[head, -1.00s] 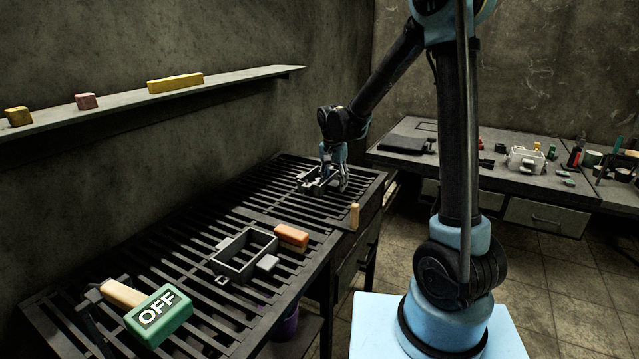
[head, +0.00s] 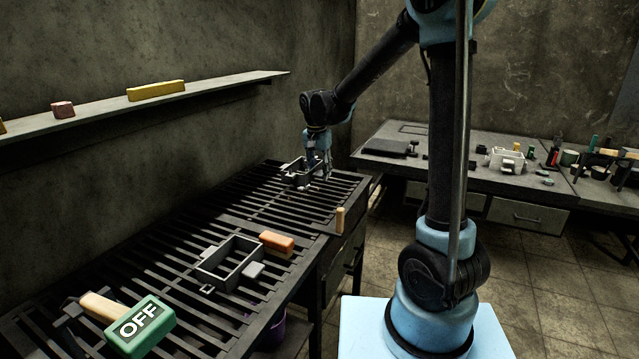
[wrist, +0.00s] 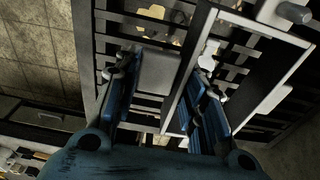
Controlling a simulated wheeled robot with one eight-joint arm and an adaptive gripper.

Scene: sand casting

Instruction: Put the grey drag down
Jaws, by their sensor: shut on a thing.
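The grey drag (head: 293,174) is an open rectangular frame at the far end of the slatted bench. My gripper (head: 322,172) is at its right side, shut on it. In the wrist view, the fingers of my gripper (wrist: 172,100) stand on either side of a flat grey lug (wrist: 158,72) on the drag, beside its long wall (wrist: 192,65). Bench slats show beneath and through the frame. I cannot tell whether the drag touches the slats or hangs just above them.
The slatted bench (head: 130,262) carries a similar grey frame (head: 229,264), an orange-brown block (head: 277,242), a wooden-handled tool (head: 340,220) and a green OFF block (head: 140,325). A wall shelf (head: 215,83) runs above. Bare slats lie between the two frames.

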